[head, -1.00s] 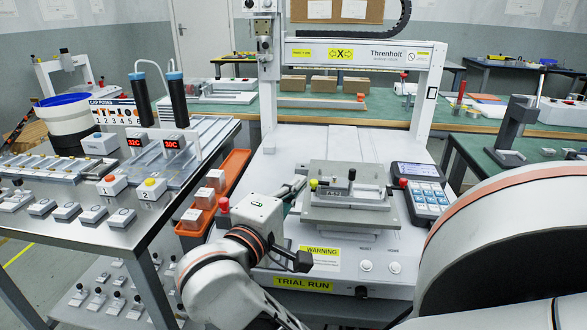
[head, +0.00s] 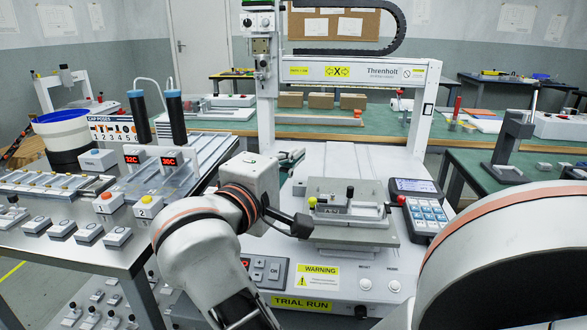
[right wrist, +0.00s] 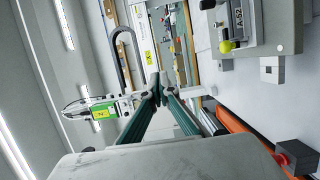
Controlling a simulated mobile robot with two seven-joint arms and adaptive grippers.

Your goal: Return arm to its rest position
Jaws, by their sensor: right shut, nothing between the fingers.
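My right gripper (right wrist: 159,90) is shut and empty in the right wrist view, its two fingers meeting. In the head view the white wrist block with its orange-ringed joint stands in front of the gantry screwdriver's base (head: 330,165), left of the fixture plate (head: 345,233), and partly hides the machine. The gripper's fingers are mostly hidden behind the wrist there. The plate with its yellow-knobbed clamp (head: 312,202) also shows in the right wrist view (right wrist: 285,35). The gripper touches nothing that I can see. My left gripper is not in view.
The gantry beam (head: 350,71) spans above the base. A keypad (head: 425,212) stands right of the plate. At left is a bench with two numbered button boxes (head: 108,202) and dark upright cylinders (head: 176,118). A green side table (head: 480,165) is at right.

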